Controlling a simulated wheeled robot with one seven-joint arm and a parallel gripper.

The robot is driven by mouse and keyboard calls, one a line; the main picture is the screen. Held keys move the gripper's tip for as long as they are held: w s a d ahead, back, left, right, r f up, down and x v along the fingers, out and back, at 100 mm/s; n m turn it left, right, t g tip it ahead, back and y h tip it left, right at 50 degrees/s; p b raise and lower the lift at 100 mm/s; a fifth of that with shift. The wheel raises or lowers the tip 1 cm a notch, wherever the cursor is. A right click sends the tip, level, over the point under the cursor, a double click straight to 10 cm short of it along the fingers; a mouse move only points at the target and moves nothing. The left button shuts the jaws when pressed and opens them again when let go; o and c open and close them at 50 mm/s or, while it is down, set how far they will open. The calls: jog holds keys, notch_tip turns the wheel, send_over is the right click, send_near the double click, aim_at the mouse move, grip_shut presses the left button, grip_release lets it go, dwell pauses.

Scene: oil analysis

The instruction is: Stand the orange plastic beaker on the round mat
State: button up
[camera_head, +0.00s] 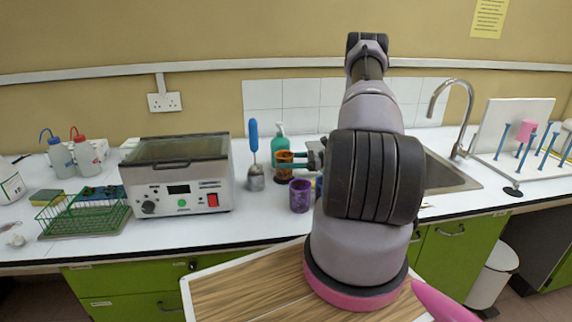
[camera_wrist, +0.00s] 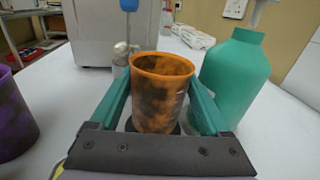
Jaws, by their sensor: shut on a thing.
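The orange plastic beaker (camera_wrist: 160,95), blotched with dark stains, stands upright with its open rim up between the teal fingers of my gripper (camera_wrist: 158,92). My gripper is shut on its sides. In the head view the beaker (camera_head: 285,170) is left of my wrist, in front of the green bottle. A dark round edge, apparently the round mat (camera_wrist: 132,125), shows under the beaker in the wrist view. The beaker hides most of it. I cannot tell whether the beaker's base touches it.
A purple beaker (camera_head: 300,196) stands close to my gripper, in front of it. A green bottle (camera_wrist: 235,78) is close beside the right finger in the wrist view. A blue-handled tool in a metal holder (camera_head: 255,178) and a heater box (camera_head: 178,180) stand to the left.

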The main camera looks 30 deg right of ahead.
jog(key=shift+f, duration=0.55)
jog(key=shift+f, duration=0.15)
jog(key=o, duration=1.2)
